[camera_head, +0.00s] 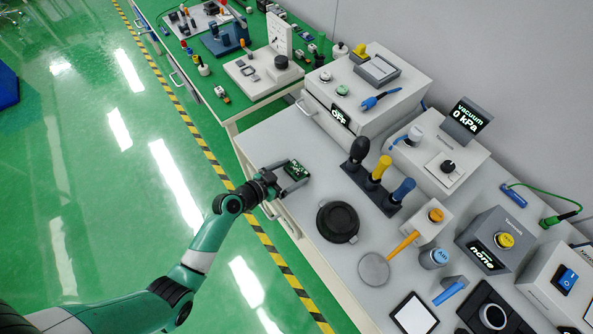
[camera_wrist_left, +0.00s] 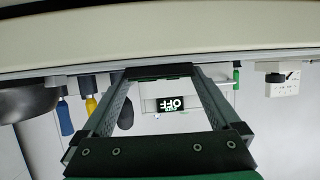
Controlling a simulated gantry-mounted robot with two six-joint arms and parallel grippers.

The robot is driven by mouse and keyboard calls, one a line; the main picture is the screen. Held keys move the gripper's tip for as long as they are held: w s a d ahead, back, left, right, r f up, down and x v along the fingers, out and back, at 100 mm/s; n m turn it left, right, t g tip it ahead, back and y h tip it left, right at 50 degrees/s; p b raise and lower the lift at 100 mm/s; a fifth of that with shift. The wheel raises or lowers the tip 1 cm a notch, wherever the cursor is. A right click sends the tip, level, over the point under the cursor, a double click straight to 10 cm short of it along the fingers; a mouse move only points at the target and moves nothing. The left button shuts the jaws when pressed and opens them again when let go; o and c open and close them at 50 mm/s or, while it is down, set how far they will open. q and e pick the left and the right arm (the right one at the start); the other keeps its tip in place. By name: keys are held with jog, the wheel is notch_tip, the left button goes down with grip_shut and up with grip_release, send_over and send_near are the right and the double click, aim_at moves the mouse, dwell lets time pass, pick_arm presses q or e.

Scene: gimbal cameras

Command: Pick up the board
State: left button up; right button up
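The board (camera_head: 297,169) is a small green circuit board at the left front edge of the grey bench. My left gripper (camera_head: 291,176) reaches it from the left, with one finger on each side of the board. In the left wrist view the board (camera_wrist_left: 158,72) shows edge-on as a thin dark bar spanning the two fingertips (camera_wrist_left: 160,80), and both seem to touch it. Whether it is clear of the bench top is hard to tell. My right gripper is not in view.
A black round dish (camera_head: 338,221) lies right of the board. A rack with black, yellow and blue handled tools (camera_head: 376,179) stands behind it. A box showing OFF (camera_head: 342,118) stands at the back. The bench between the board and these is clear.

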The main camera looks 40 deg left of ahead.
aim_at(291, 174)
pick_arm(q)
jog(key=c, duration=0.9)
jog(key=shift+o, duration=0.2)
jog(key=shift+r, duration=0.15)
jog(key=shift+r+p, duration=0.25)
jog(key=shift+p, duration=0.05)
notch_tip(291, 174, up, 3)
jog(key=shift+f+p, duration=0.1)
jog(key=shift+p, duration=0.7)
jog(key=s+d+r+p, duration=0.7)
jog(key=s+d+r, duration=0.1)
jog(key=s, duration=0.3)
jog(key=shift+d+r, duration=0.4)
jog(key=shift+r, duration=0.3)
